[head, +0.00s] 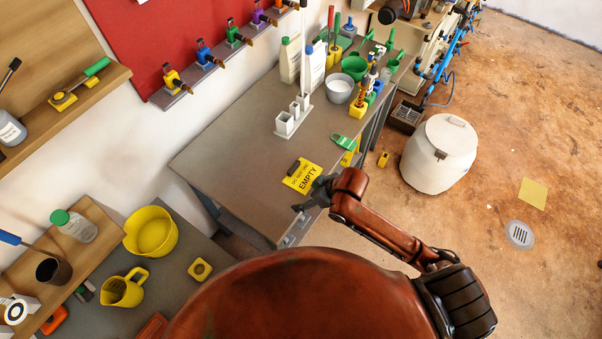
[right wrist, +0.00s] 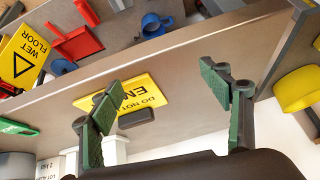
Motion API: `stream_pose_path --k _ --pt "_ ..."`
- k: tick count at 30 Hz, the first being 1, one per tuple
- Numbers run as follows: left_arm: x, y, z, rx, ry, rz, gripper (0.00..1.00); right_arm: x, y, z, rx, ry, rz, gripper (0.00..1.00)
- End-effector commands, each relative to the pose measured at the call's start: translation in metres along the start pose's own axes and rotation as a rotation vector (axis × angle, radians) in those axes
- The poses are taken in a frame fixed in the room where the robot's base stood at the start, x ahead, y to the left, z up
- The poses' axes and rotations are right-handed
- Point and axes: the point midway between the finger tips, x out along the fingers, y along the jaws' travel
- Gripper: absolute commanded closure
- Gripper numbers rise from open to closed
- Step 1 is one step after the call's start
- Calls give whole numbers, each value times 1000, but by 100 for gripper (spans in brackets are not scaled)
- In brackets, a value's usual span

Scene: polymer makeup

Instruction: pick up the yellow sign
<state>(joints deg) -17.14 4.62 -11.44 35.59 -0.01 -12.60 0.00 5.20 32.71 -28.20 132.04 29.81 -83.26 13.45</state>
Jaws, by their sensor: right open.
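The yellow sign (head: 300,176) lies flat near the front edge of the grey workbench. It has black lettering including "EMPTY" and a dark block at its upper edge. My right gripper (head: 312,194) is beside the sign, at its lower right in the head view. In the right wrist view, the sign (right wrist: 146,90) shows between and beyond the spread fingers of the right gripper (right wrist: 157,79), partly covered by the left finger. The gripper is open with nothing between its fingers. My left gripper is not in view.
A green tag (head: 344,141) lies right of the sign on the workbench (head: 222,158). A white drum (head: 438,154) stands on the floor. A separate yellow "WET FLOOR" sign (right wrist: 20,52) shows in the right wrist view.

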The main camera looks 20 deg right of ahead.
Motion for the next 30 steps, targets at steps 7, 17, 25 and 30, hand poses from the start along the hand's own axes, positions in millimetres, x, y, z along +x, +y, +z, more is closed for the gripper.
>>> stream_pose_path --k 7,17,25,30 --pt "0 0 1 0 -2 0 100 -2 11 -50 -112 -44 -24 29" --pt "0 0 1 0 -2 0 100 -27 57 -92 -123 -142 7 29" --pt "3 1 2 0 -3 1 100 -13 64 -94 -110 -155 12 29" --pt "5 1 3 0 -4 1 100 3 66 -92 -110 -154 13 29"
